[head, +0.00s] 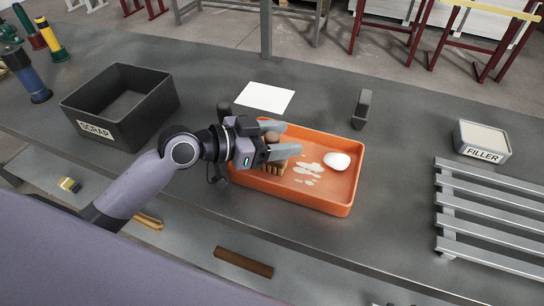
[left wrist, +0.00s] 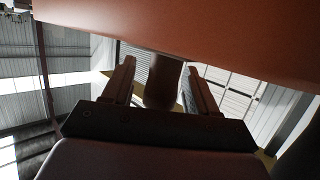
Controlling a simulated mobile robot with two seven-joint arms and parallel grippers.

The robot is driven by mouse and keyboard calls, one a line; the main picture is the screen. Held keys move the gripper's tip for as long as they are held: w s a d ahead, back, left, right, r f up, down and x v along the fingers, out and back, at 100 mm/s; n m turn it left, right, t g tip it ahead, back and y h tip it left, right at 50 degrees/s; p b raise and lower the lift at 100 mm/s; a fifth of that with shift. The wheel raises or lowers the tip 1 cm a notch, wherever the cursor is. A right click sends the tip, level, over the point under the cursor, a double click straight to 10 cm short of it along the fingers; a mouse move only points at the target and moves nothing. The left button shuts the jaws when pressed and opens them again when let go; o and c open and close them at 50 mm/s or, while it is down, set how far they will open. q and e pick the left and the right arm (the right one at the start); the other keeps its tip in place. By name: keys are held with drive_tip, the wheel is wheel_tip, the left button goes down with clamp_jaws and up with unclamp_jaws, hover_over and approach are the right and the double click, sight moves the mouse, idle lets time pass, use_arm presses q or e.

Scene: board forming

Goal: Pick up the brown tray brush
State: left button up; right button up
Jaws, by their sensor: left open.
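The orange tray (head: 310,202) lies on the grey bench in the head view. The brown tray brush (head: 276,168) is at its left end, partly hidden by my left gripper; its brown bristle end shows below the fingers. My left gripper (head: 291,138) is open over the left part of the tray, one finger on each side of the brush's rounded brown top. In the left wrist view a dark brown rounded handle (left wrist: 163,80) stands between the two fingers, with gaps showing beside it. My right gripper is in neither view.
In the tray are a white lump (head: 337,160) and flat white patches (head: 308,169). A black SCRAP bin (head: 137,127) stands left, a white sheet (head: 265,97) and a dark upright block (head: 362,108) behind. The FILLER tub (head: 482,143) and a slatted metal rack (head: 490,218) are right.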

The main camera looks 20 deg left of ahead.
use_arm(q)
clamp_jaws()
drive_tip(key=shift+r, duration=0.1)
